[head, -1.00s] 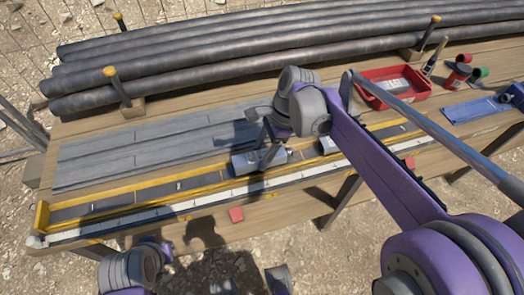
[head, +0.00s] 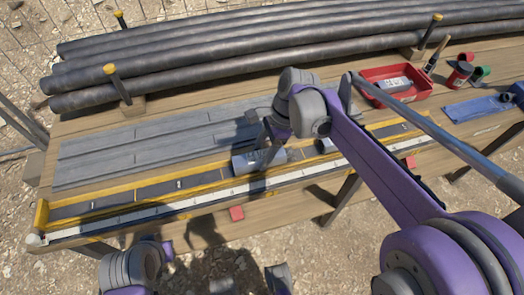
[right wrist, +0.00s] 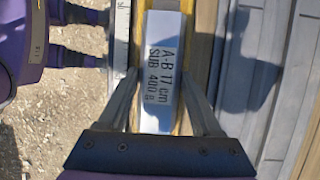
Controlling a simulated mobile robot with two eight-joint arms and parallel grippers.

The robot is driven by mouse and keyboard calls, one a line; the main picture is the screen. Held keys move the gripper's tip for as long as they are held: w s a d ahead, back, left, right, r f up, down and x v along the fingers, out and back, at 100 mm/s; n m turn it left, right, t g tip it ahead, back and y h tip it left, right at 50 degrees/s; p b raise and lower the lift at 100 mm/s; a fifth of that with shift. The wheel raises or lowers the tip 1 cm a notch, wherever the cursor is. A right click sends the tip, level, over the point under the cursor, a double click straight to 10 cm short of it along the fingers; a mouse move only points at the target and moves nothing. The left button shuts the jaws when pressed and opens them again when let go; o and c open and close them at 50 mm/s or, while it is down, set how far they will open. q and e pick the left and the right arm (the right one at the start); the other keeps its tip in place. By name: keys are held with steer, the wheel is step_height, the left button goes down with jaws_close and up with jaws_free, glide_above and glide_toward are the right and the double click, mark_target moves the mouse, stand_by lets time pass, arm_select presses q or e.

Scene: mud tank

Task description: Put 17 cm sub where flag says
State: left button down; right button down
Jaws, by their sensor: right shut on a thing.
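A second grey piece (head: 326,146) lies further right on the rack, partly hidden by my right arm. My left gripper (head: 250,284) is open and empty at the bottom edge, off the bench front. I cannot make out a flag's writing.
Long dark pipes (head: 250,62) lie along the back between yellow-topped posts. A red tray (head: 416,93), red and green cups and a blue cloth (head: 474,109) are at the right. A small red block (head: 236,213) sits at the front edge. Grey planks (head: 130,155) lie behind the rack.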

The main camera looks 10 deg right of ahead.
jaws_free()
stand_by(0.4)
step_height(320, 180, up, 7)
steer(key=p, duration=0.5)
stand_by(0.5)
